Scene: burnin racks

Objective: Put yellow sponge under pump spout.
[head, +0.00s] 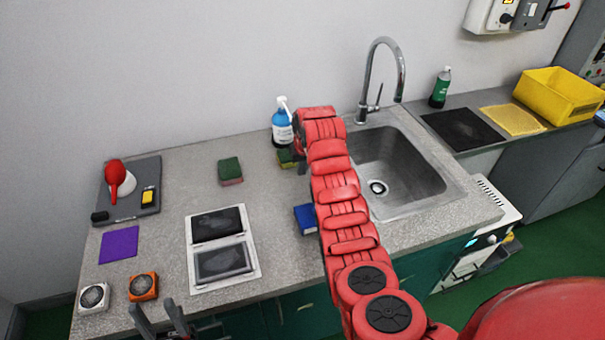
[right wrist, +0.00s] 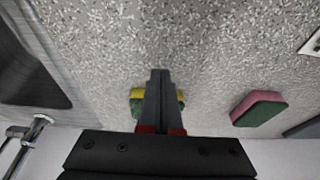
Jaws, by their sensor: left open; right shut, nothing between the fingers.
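The yellow sponge (head: 286,158) has a green side and lies on the counter at the foot of the blue pump bottle (head: 281,130). The bottle stands upright near the wall with a white pump head on top. In the right wrist view the yellow sponge (right wrist: 137,96) is partly hidden behind my fingers. My right gripper (right wrist: 160,73) is shut and empty, in line with the sponge; I cannot tell whether it touches it. In the head view my red right arm hides part of the area beside the sponge. My left gripper (head: 162,320) is open and empty at the counter's front edge.
A green-and-pink sponge (head: 230,171) lies left of the bottle. A blue box-like item (head: 305,219) sits beside my right arm. The sink (head: 388,165) is to the right. A white panel (head: 222,282), purple cloth (head: 118,244) and grey tray (head: 144,212) are at left.

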